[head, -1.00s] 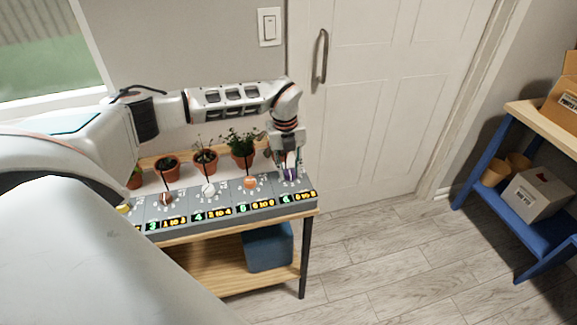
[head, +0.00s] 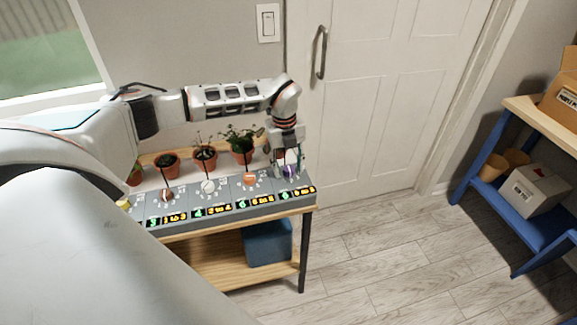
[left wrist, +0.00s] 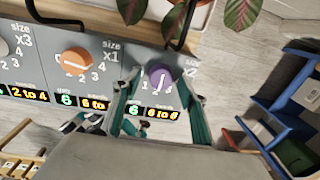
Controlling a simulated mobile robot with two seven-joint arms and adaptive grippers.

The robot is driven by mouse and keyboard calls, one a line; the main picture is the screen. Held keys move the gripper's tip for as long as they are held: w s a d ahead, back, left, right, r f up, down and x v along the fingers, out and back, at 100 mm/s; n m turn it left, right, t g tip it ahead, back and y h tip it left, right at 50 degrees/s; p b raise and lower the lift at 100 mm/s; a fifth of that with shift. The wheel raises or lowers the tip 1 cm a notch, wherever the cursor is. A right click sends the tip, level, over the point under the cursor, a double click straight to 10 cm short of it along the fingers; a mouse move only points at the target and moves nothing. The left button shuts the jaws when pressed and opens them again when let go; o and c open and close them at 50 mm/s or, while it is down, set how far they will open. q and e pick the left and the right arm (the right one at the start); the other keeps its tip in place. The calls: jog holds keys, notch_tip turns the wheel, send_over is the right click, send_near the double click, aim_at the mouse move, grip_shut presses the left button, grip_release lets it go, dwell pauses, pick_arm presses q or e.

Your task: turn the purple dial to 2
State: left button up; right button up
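The purple dial (left wrist: 160,78) sits at the right end of the grey control panel (left wrist: 128,52), with a white pointer line. In the left wrist view the pointer slants toward the lower left of the picture; I cannot surely read its number. The dial also shows in the head view (head: 291,171). My left gripper (left wrist: 159,108) is open, its two teal fingers apart on either side of the dial with gaps visible. It reaches down from above in the head view (head: 288,168). The readout below the dial (left wrist: 161,114) shows "6 to 6". My right gripper is not in view.
An orange dial (left wrist: 74,61) and a white dial (head: 208,186) sit left on the panel. Potted plants (head: 204,158) stand behind it. A blue bin (head: 267,245) is on the lower shelf. A door (head: 375,120) stands behind, and a blue rack (head: 480,175) at right.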

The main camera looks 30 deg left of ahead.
aim_at(286, 170)
pick_arm(q)
notch_tip(286, 170, up, 12)
jog(key=shift+s+a, duration=0.25)
jog(key=shift+s, duration=0.05)
dwell(0.3)
dwell(0.5)
